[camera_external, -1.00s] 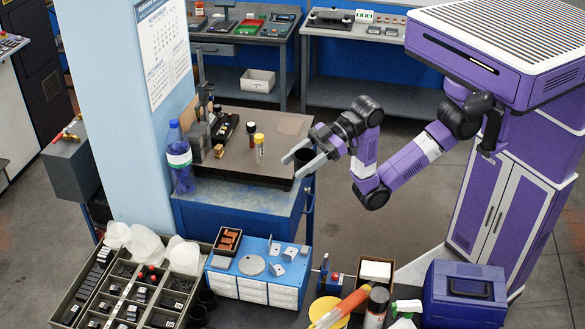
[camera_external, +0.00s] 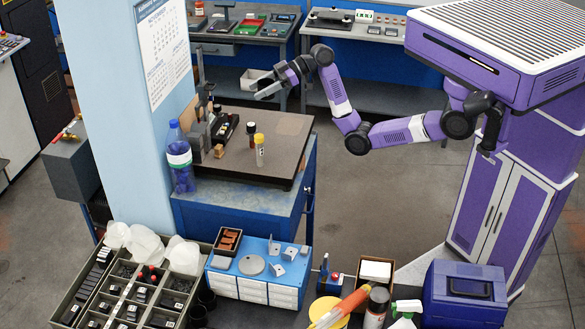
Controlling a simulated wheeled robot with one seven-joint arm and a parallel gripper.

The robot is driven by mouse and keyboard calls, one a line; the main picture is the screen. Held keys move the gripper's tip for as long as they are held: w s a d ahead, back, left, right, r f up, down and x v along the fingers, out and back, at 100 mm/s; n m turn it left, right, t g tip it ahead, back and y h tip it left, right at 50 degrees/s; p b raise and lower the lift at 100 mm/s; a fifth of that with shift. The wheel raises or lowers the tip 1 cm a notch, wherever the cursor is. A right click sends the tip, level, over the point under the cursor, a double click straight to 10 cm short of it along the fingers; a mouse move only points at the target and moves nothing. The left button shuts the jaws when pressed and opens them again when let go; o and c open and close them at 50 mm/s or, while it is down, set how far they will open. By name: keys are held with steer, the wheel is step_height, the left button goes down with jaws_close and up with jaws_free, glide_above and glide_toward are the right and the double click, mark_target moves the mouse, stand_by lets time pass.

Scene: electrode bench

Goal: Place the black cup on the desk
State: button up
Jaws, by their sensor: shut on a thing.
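My gripper (camera_external: 267,88) is raised over the far side of the blue desk (camera_external: 240,210), pointing left. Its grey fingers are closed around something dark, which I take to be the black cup. The cup is small here and hard to tell from the dark jaws and background. It appears clear of the desk top. The desk has a dark brown flat top plate (camera_external: 225,168) with bare room in its middle and front.
A pillar (camera_external: 125,110) rises at left. Benches (camera_external: 359,32) stand behind.

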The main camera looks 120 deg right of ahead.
glide_above(266, 146)
steer(key=shift+h, duration=0.3)
step_height(266, 146, down, 25)
steer(key=p, duration=0.2)
steer(key=shift+r+p, duration=0.15)
steer(key=shift+p, duration=0.25)
steer(key=o, duration=1.4)
steer(key=shift+c, duration=0.2)
